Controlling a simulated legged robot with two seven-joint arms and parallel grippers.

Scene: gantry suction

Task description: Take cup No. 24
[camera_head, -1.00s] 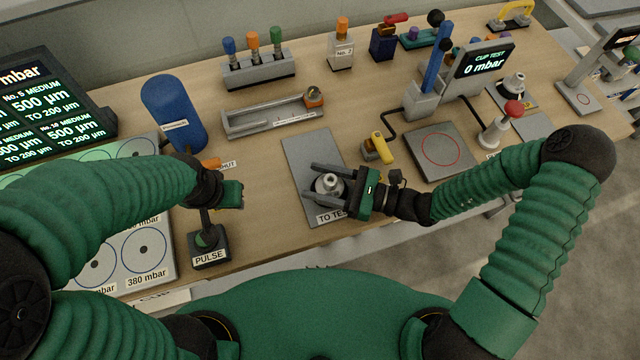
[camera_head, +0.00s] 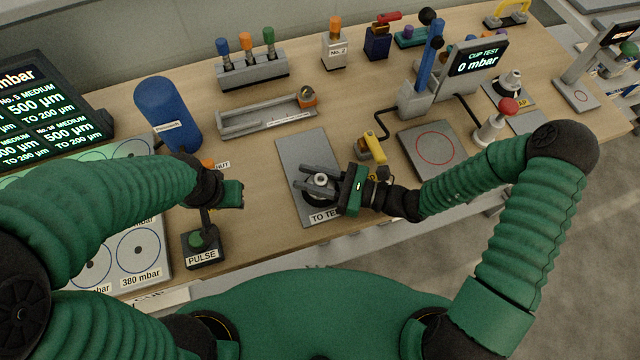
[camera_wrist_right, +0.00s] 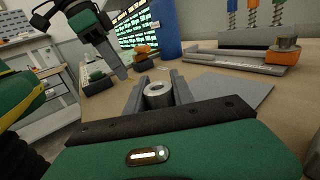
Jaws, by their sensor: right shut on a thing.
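The suction cup, a grey part with a pale metal fitting (camera_head: 321,179), stands on the grey "TO TEST" plate (camera_head: 308,152). My right gripper (camera_head: 318,184) is shut on it, with one finger on either side of the fitting. The right wrist view shows the fitting's hollow top (camera_wrist_right: 158,92) between the two fingers. No number can be read on the cup. My left gripper (camera_head: 233,194) is above the "PULSE" box (camera_head: 203,250); its fingers are too unclear to tell open from shut.
The "CUP TEST" stand reads 0 mbar on its screen (camera_head: 476,58), with a red-circled plate (camera_head: 424,170) before it. A yellow-handled tool (camera_head: 374,143) lies close to my right gripper. A blue cylinder (camera_head: 165,112) and a grey tray (camera_head: 262,119) stand farther back.

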